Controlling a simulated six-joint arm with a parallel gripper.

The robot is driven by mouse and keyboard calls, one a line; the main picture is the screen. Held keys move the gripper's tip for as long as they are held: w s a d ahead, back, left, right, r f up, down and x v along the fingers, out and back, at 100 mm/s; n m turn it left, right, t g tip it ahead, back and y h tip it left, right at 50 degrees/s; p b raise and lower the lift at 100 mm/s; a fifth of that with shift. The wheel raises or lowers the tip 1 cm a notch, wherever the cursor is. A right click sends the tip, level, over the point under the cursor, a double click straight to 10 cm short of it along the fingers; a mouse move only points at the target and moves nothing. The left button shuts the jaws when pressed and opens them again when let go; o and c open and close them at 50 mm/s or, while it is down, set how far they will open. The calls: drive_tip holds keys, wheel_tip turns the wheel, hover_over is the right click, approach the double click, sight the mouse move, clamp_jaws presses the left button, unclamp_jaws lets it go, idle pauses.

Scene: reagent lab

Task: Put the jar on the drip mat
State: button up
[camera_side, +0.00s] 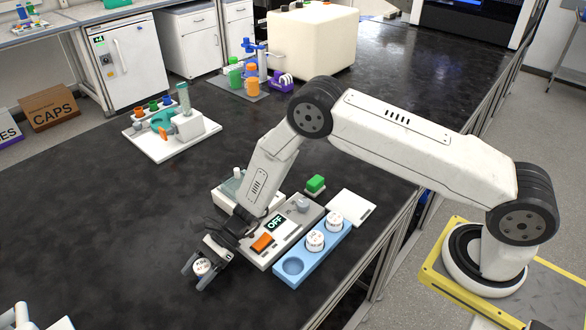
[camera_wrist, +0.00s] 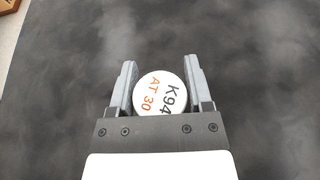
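The jar (camera_wrist: 160,97) has a round white lid printed "K94" in black and "AT 30" in orange. In the wrist view it sits between the two fingers of my gripper (camera_wrist: 160,85), with both sides of the lid against them. In the side view my gripper (camera_side: 198,272) is low over the black bench at the front left, around the jar (camera_side: 202,266). I cannot tell whether the jar touches the bench. A flat white square pad (camera_side: 352,207) lies at the bench's right side and may be the drip mat; it looks empty.
A blue rack (camera_side: 275,272) beside my gripper holds two white-lidded jars (camera_side: 315,240) and has one empty well. A grey device with an OFF display (camera_side: 275,222) and orange switch stands behind it. A green-topped block (camera_side: 315,184) is near the pad.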

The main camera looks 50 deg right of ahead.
clamp_jaws()
drive_tip(key=shift+r, duration=0.15)
drive_tip(key=shift+r, duration=0.8)
drive_tip(key=s+d+r, duration=0.6)
drive_tip(key=s+r, duration=0.5)
drive_tip(key=s, duration=0.1)
drive_tip(key=shift+s+d, duration=0.15)
drive_tip(key=shift+s, duration=0.1)
